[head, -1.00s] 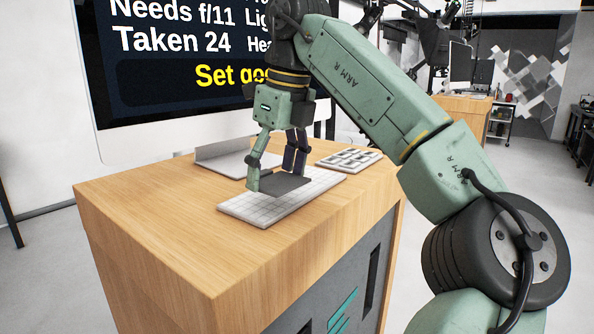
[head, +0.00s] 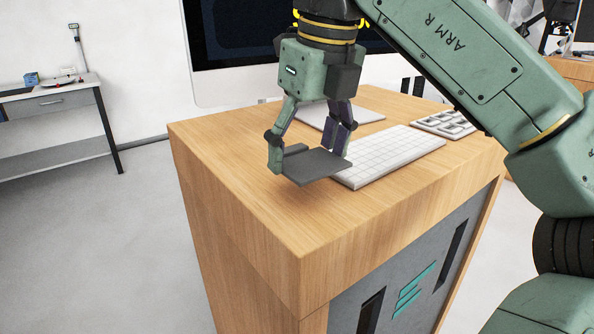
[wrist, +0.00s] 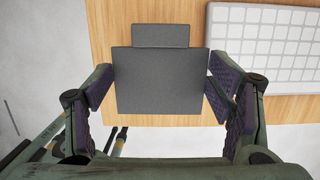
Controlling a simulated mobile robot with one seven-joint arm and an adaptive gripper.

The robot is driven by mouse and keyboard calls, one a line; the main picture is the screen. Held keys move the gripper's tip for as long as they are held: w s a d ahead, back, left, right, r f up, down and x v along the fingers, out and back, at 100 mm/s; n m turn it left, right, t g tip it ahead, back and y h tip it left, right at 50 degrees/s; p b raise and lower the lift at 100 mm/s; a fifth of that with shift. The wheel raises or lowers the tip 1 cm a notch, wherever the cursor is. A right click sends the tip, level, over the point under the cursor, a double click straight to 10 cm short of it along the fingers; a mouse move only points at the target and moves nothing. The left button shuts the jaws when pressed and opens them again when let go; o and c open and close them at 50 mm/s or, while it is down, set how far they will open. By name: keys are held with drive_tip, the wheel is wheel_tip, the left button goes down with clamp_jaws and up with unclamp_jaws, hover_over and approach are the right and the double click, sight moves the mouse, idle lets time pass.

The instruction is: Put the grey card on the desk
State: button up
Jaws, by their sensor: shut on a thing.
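My gripper (head: 310,155) is shut on the grey card (head: 314,166), a dark flat plate with a smaller tab at one end. The card is held level, just above the left part of the wooden desk (head: 240,196); the exact gap is hard to tell. In the wrist view the card (wrist: 158,82) sits between the two finger pads of my gripper (wrist: 158,90), its tab over the wood. The card's right edge overlaps the near left corner of the white keyboard (head: 390,155) in the head view. In the wrist view the keyboard lies apart, to the right.
A large monitor (head: 235,60) stands at the back of the desk. A flat pale tray (head: 365,115) and a small keypad (head: 447,123) lie behind the keyboard. The desk's front and left surface is bare. A grey side table (head: 50,105) stands far left.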

sight(298, 166)
drive_tip(key=shift+s+a+f, duration=0.1)
drive_tip(key=shift+s+a, duration=0.55)
drive_tip(key=shift+a, duration=0.15)
drive_tip(key=shift+f, duration=0.2)
drive_tip(key=shift+f+p, duration=0.5)
drive_tip(key=shift+f, duration=1.1)
drive_tip(key=shift+f, duration=0.2)
drive_tip(key=o, duration=1)
drive_tip(key=shift+r, duration=0.1)
drive_tip(key=shift+s+d+r+b, duration=0.1)
drive_tip(key=shift+s+d+r, duration=0.1)
drive_tip(key=shift+r, duration=1.05)
drive_tip(key=shift+s+d+r+b, duration=0.1)
drive_tip(key=shift+s+r, duration=0.15)
drive_tip(key=shift+r, duration=1.05)
drive_tip(key=shift+s+d+r+b, duration=0.1)
drive_tip(key=shift+s+r, duration=0.1)
drive_tip(key=shift+r, duration=1.05)
